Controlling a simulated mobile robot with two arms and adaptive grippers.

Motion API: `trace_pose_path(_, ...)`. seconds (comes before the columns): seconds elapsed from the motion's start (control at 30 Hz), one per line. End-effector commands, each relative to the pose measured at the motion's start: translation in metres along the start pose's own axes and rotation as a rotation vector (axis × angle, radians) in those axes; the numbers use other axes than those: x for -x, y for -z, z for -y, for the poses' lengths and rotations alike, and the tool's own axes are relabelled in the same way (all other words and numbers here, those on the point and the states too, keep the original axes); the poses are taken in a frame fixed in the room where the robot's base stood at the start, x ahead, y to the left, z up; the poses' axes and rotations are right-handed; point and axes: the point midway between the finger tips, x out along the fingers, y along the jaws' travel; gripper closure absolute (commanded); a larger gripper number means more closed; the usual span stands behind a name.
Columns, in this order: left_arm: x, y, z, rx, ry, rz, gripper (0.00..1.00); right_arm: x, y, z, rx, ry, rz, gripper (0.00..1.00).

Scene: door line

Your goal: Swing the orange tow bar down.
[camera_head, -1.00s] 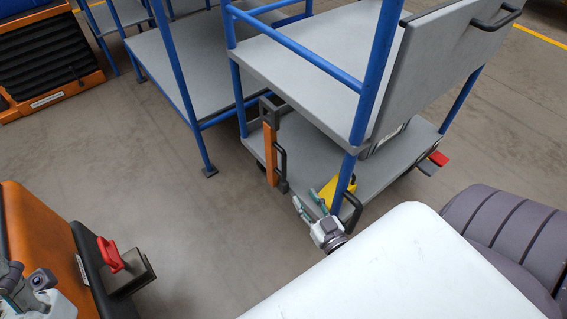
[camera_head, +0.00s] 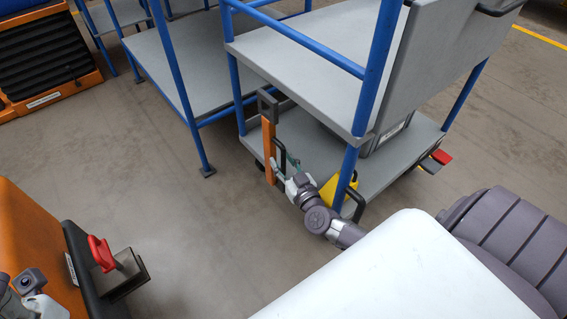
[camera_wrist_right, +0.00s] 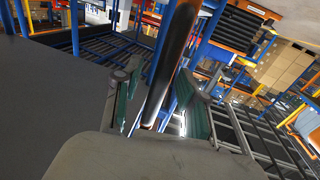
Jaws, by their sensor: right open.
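The orange tow bar (camera_head: 268,150) stands upright at the near end of the grey cart with blue posts. A black grab handle (camera_head: 282,153) is on its right side, and a dark bracket is at its top. My right gripper (camera_head: 286,171) is open beside the lower part of the handle. In the right wrist view a long dark bar, which looks like the handle (camera_wrist_right: 174,50), runs between the spread green-padded fingers of the right gripper (camera_wrist_right: 160,95). I see no closed grip on it. My left gripper (camera_head: 28,288) shows only partly at the lower left edge.
The cart's lower deck (camera_head: 390,160) and a blue post (camera_head: 344,178) are close to my right arm, with a yellow piece (camera_head: 329,190) beside the post. An orange-and-black unit with a red handle (camera_head: 102,253) stands at lower left. The floor (camera_head: 185,220) left of the bar is clear.

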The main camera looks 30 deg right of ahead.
Motion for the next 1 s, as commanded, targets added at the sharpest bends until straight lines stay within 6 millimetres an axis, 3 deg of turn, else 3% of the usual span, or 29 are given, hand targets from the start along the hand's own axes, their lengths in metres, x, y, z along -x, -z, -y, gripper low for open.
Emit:
trace_pose_path(0.13, -0.0010, 0.0006, 0.0000, 0.000, 0.000, -0.003, 0.60, 0.0001, 0.0001, 0.0000, 0.000, 0.000, 0.000, 0.59)
trace_pose_path(0.4, -0.0014, 0.0014, 0.0001, 0.000, 0.000, -0.006, 0.60, 0.0003, 0.0001, 0.0000, -0.001, 0.000, 0.000, 1.00)
trace_pose_path(1.0, -0.0043, 0.0050, 0.0005, 0.000, 0.009, -0.001, 0.60, 0.0021, 0.0016, 0.0081, 0.048, -0.001, -0.009, 1.00)
